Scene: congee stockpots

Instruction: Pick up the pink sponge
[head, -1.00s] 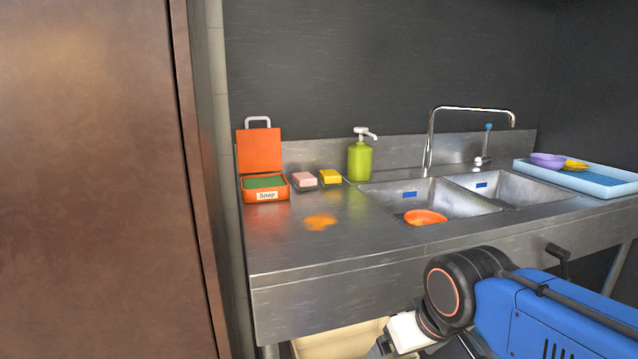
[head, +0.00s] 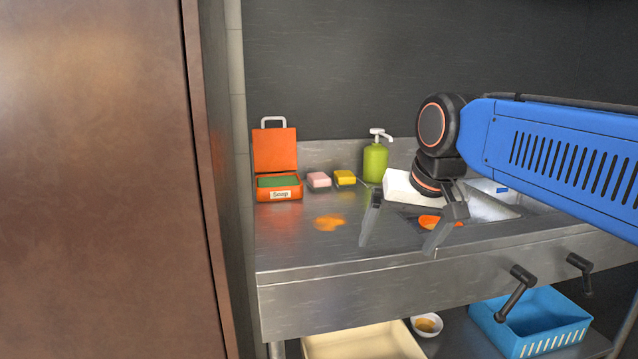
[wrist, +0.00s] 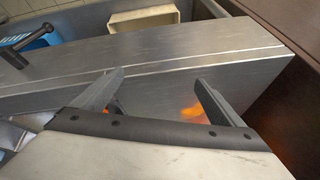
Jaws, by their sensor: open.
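The pink sponge (head: 319,180) lies on the steel counter, between the orange soap box (head: 279,194) and the yellow sponge (head: 344,178). My gripper (head: 399,245) is open and empty, with its fingers pointing down over the front of the counter. It is to the right of the pink sponge and nearer the camera. In the wrist view the open fingers (wrist: 160,88) show over the counter's front edge. The pink sponge does not show in the wrist view.
A green soap bottle (head: 375,162) stands right of the yellow sponge. An orange stain (head: 329,223) is on the counter. The sink (head: 499,207) is partly hidden by my arm. A brown panel (head: 95,180) rises at the left. A blue basket (head: 530,322) sits below.

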